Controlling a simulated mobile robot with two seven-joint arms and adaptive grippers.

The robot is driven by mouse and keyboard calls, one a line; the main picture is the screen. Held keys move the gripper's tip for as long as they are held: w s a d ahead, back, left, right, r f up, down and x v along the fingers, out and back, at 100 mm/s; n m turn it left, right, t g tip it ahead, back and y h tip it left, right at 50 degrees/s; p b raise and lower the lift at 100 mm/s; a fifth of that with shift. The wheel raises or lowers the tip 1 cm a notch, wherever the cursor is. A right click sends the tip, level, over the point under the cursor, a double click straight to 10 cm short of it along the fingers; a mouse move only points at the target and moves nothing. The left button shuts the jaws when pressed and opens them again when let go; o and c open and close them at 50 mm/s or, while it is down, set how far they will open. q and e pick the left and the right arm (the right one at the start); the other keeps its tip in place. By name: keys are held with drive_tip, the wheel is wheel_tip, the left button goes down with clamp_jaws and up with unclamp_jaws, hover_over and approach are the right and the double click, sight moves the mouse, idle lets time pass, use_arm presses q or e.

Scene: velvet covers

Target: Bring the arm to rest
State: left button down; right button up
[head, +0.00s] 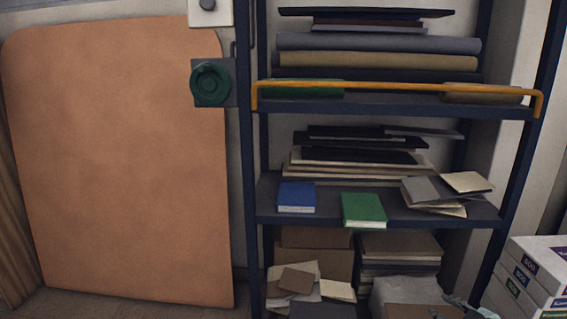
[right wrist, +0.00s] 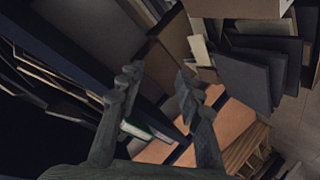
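My right gripper (head: 465,309) shows only in part at the bottom edge of the head view, low in front of the shelf unit and left of the stacked boxes. In the right wrist view its two fingers (right wrist: 158,90) stand apart with nothing held between them. My left gripper is in neither view. A blue book (head: 296,197) and a green book (head: 363,210) lie on the middle shelf (head: 330,215), clear of the gripper. A pale and green edge (right wrist: 138,131) shows between the fingers in the wrist view.
An orange rail (head: 400,87) runs along the upper shelf. Stacked white boxes (head: 535,272) stand at the lower right. Loose boards (head: 300,282) and a cardboard box (head: 318,250) fill the bottom. A large orange panel (head: 120,160) leans on the left wall.

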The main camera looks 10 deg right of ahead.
drive_tip(key=s+a+f+m+g+h, duration=0.1)
drive_tip(key=s+a+f+m+g, duration=0.15)
drive_tip(key=s+a+f, duration=0.6)
drive_tip(key=s+a+f+m+g+h, duration=0.1)
drive_tip(key=s+a+f+g, duration=0.35)
drive_tip(key=f, duration=0.65)
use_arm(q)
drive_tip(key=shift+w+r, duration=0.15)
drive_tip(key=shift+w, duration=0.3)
use_arm(e)
drive_tip(key=s+a+f+g+y, duration=0.1)
drive_tip(key=s+a+f+g, duration=0.2)
drive_tip(key=s+a, duration=1)
wheel_tip(320, 180, down, 3)
drive_tip(key=shift+s+a+f+m+g, duration=0.2)
drive_tip(key=shift+s+a+m+g, duration=0.2)
drive_tip(key=shift+s, duration=0.65)
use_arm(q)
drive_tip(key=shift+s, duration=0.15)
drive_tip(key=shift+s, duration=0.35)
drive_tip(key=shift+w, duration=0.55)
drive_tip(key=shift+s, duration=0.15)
